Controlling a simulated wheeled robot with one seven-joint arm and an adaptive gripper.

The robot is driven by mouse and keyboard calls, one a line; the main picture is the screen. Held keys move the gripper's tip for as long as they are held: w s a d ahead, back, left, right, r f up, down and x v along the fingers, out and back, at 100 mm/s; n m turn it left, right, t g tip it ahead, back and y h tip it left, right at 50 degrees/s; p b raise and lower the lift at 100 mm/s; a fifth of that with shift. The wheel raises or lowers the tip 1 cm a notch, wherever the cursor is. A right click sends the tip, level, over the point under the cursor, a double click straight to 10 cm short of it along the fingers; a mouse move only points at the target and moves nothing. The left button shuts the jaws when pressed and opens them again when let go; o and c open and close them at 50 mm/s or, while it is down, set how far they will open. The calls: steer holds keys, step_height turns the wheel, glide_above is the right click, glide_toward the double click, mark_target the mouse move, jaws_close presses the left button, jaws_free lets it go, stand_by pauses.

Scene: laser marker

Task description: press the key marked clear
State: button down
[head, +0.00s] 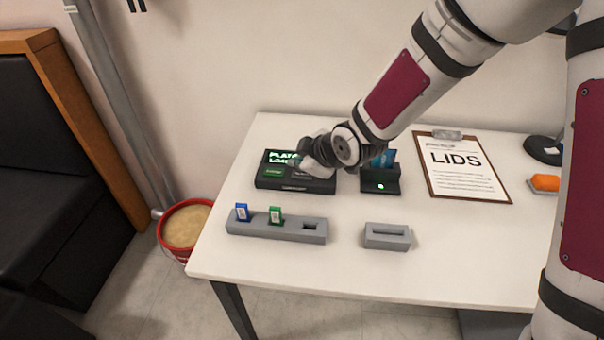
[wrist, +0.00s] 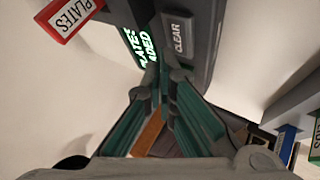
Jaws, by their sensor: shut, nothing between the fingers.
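The black control box (head: 295,186) stands on the table, its screen lit with green text. In the wrist view the grey key marked CLEAR (wrist: 178,36) lies beside the green screen text (wrist: 140,46). My gripper (head: 298,160) is over the box and hides part of its top in the head view. In the wrist view its fingers (wrist: 163,72) are shut, empty, with the tips just below the CLEAR key in the picture. I cannot tell whether they touch the box.
A black holder (head: 380,184) with a green light stands right of the box. A grey rack (head: 290,236) with blue and green tags and a grey slotted block (head: 387,241) are in front. A clipboard (head: 461,175) lies right. A red PLATES tag (wrist: 68,17) shows in the wrist view.

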mark_target(300, 176)
steer(key=shift+f, duration=0.2)
steer(key=shift+f+b, duration=0.25)
steer(key=shift+b, duration=0.25)
steer(key=shift+f+b, duration=0.4)
steer(key=shift+b, duration=0.05)
stand_by(0.5)
steer(key=shift+r, duration=0.2)
steer(key=shift+r+p, duration=0.65)
steer(key=shift+r, duration=0.1)
step_height(300, 176, up, 5)
steer(key=p, duration=0.4)
stand_by(0.9)
